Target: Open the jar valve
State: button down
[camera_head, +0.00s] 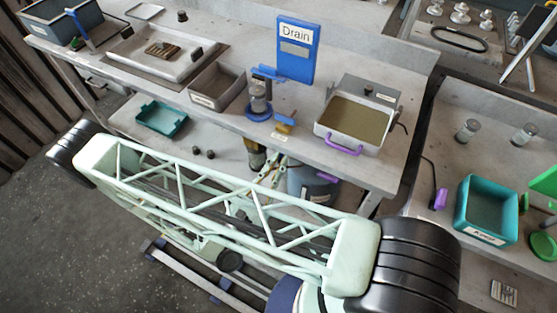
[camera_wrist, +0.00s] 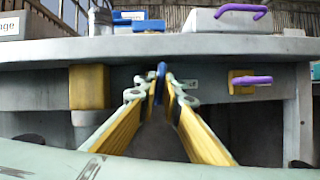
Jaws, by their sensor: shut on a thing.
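The glass jar (camera_head: 259,92) stands upright in a blue base near the bench's front edge, below the blue "Drain" sign (camera_head: 296,62). In the wrist view a narrow blue lever (camera_wrist: 161,70), apparently the valve handle, stands upright just at the bench's front edge. My gripper (camera_wrist: 160,88) has its yellow fingers closed to either side of this lever, with the tips on it. In the head view my gripper (camera_head: 267,166) shows only partly, below the bench's front edge and behind my arm. The lever's lower part and the valve body are hidden.
A pan of murky liquid with a purple handle (camera_head: 343,151) stands right of the jar; a grey bin (camera_head: 217,88) is left. Under the bench are a bucket (camera_head: 313,187) and a teal tray (camera_head: 161,118). Yellow blocks (camera_wrist: 88,88) flank the lever on the bench front.

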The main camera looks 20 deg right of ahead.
dwell(0.4)
jog(key=c, duration=3.1)
grip_release()
jog(key=shift+o, duration=0.2)
jog(key=shift+s+a+f, duration=0.1)
jog(key=shift+s+a, duration=0.05)
jog(key=shift+a, duration=0.05)
jog(key=v, duration=1.1)
jog(key=shift+a, duration=0.2)
jog(key=shift+s, duration=0.1)
